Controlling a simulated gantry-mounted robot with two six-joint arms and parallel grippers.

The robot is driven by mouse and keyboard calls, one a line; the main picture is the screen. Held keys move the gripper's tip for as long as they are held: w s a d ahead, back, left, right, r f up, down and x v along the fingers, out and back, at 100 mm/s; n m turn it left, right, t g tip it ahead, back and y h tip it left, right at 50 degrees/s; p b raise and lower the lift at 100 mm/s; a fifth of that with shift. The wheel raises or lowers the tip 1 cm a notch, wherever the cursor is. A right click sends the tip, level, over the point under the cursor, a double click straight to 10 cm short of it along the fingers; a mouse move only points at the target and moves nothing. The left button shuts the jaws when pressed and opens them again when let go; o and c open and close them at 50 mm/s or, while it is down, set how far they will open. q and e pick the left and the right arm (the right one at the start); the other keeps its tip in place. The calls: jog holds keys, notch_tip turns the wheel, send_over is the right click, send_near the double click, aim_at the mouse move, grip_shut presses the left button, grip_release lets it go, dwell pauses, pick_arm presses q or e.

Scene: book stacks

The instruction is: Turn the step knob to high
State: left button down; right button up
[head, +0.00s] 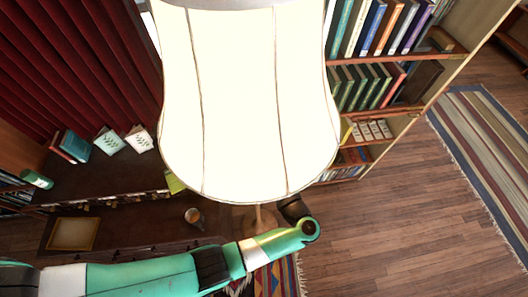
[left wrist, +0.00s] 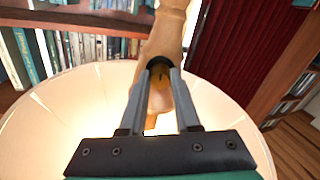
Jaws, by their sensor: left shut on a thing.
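A lamp with a large cream shade (head: 250,100) fills the middle of the head view and glows brightly. Part of its pale wooden stem (head: 259,217) shows below the shade. In the left wrist view the stem (left wrist: 167,32) runs down from the top into the open, lit shade (left wrist: 222,112). My left gripper (left wrist: 160,78) is shut on a small brass-coloured knob (left wrist: 158,74) with a dark ring behind it, beside the stem. The knob's setting cannot be read. In the head view the shade hides my left gripper and the knob. My right gripper is not in view.
A dark desk (head: 130,222) below the lamp carries a mug (head: 194,216), a tray (head: 73,234) and several books. A bookshelf (head: 385,112) stands at the right and a red curtain (head: 75,60) hangs at the left. Wooden floor (head: 420,235) is clear at the lower right.

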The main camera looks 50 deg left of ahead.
pick_arm(q)
jog(key=m, duration=1.8)
jog(key=shift+r, duration=0.1)
jog(key=shift+m, duration=0.3)
jog(key=c, duration=0.6)
grip_release()
jog(key=shift+s, duration=0.1)
